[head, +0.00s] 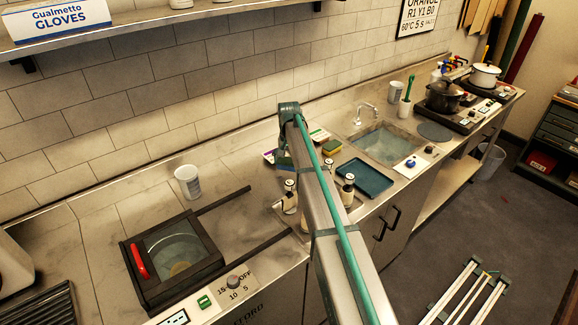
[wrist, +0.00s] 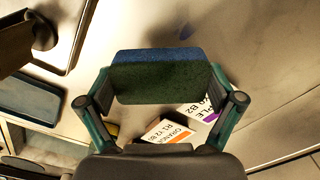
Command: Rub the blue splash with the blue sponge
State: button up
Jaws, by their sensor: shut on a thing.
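In the wrist view, my gripper (wrist: 160,85) is shut on the blue sponge (wrist: 158,57), a block with a blue strip along its top and a dark green face, held between both fingers. A small dark blue mark (wrist: 187,31), which looks like the blue splash, is on the pale counter beyond the sponge, slightly right of centre. The sponge appears apart from it; its height above the counter is hard to tell. In the head view, my arm covers most of the gripper, and a bit of blue (head: 284,163) shows at the arm's left side.
Label cards (wrist: 168,132) lie below the gripper in the wrist view. In the head view, a yellow-green sponge (head: 332,146), a dark teal tray (head: 364,178) and small bottles (head: 347,190) stand right of or beside my arm. The sink (head: 390,144) is farther right.

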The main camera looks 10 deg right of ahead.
jog(key=shift+r+p, duration=0.7)
jog(key=shift+r, duration=1.2)
jog(key=shift+f, duration=0.15)
